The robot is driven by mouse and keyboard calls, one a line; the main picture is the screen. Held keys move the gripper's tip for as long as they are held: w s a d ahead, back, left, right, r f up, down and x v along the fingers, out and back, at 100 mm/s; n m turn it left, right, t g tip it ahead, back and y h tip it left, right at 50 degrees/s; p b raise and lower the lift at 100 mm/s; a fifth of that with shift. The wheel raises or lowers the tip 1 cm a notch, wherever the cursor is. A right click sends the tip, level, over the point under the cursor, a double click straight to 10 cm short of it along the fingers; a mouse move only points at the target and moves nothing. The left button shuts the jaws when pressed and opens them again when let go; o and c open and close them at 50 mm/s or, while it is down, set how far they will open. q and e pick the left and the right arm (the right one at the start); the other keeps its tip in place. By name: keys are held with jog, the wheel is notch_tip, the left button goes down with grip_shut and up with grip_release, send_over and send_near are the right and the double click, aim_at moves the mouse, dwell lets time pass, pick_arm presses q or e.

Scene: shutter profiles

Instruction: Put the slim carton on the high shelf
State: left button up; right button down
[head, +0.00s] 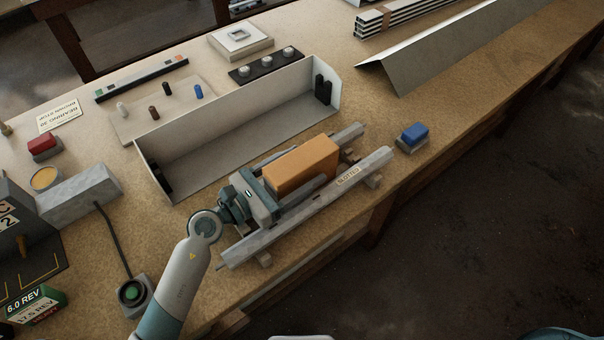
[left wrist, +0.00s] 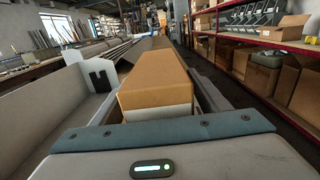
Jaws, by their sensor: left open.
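A long orange-brown carton (head: 302,163), likely the slim carton, lies along pale slotted rails at the bench's front edge. In the left wrist view the carton (left wrist: 160,77) points away from me, with a whitish lower part at its near end. My left gripper (head: 285,187) is open at the carton's near end, one finger along each side; I cannot tell whether they touch it. My right gripper is not in view. In the left wrist view, a red-edged rack (left wrist: 270,42) with shelves stands far right; I cannot tell whether it holds the high shelf.
A white open tray (head: 215,150) stands just behind the carton. A blue-topped block (head: 412,134) lies beyond the rails' right end. A green button box (head: 131,293) with a cable is left of my arm. Folded metal sheet (head: 440,55) lies at the back right.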

pick_arm(q)
jog(key=shift+w+d, duration=0.2)
jog(key=shift+d, duration=0.1)
jog(key=shift+c, duration=0.4)
jog(key=c, duration=1.5)
jog(key=shift+r, duration=5.05)
